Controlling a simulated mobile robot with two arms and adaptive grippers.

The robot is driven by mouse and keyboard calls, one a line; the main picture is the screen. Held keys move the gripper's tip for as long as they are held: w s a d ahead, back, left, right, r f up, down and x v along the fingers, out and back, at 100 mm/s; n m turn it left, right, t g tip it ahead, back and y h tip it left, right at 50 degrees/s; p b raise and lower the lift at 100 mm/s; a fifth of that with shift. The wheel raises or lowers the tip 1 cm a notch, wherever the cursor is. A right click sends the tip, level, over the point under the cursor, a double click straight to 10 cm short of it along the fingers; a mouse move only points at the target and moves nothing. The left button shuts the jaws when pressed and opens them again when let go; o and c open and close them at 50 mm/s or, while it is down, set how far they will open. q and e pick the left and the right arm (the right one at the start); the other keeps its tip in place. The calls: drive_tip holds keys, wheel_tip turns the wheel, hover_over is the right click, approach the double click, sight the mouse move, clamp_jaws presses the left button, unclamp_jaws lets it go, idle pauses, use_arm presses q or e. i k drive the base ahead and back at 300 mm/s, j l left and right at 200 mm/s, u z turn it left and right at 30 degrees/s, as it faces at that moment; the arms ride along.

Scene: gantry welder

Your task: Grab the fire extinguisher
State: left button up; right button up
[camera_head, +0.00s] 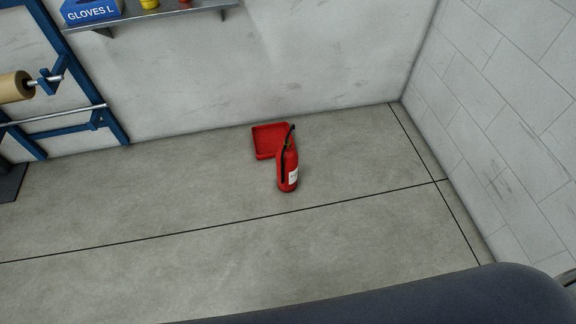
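A red fire extinguisher (287,170) with a black hose, a dark valve on top and a white label stands upright on the concrete floor, near the back wall. A shallow red tray-like thing (264,152) lies on the floor just behind it and to its left, partly hidden by it.
A wall shelf (168,14) at the top left bears a blue gloves box (91,10). A blue rack (84,75) with a brown roll (14,87) stands left. A block wall (515,110) bounds the right. A dark rounded surface (400,303) fills the bottom right.

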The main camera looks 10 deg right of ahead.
sight(287, 157)
drive_tip(key=i+l+u, duration=0.2)
drive_tip(key=i+l, duration=0.2)
drive_tip(key=l, duration=0.25)
drive_tip(key=i+l+u, duration=0.1)
drive_tip(key=l, duration=0.25)
drive_tip(key=i+l+u, duration=0.1)
drive_tip(key=i+l, duration=0.15)
drive_tip(key=i+l+u, duration=0.1)
drive_tip(key=l, duration=0.4)
drive_tip(key=i+l+u, duration=0.1)
drive_tip(key=i+l, duration=0.15)
drive_tip(key=l, duration=0.15)
drive_tip(key=i+l+u, duration=0.1)
drive_tip(key=l, duration=0.25)
drive_tip(key=i+l, duration=0.15)
drive_tip(key=l, duration=0.3)
drive_tip(key=j+u, duration=0.05)
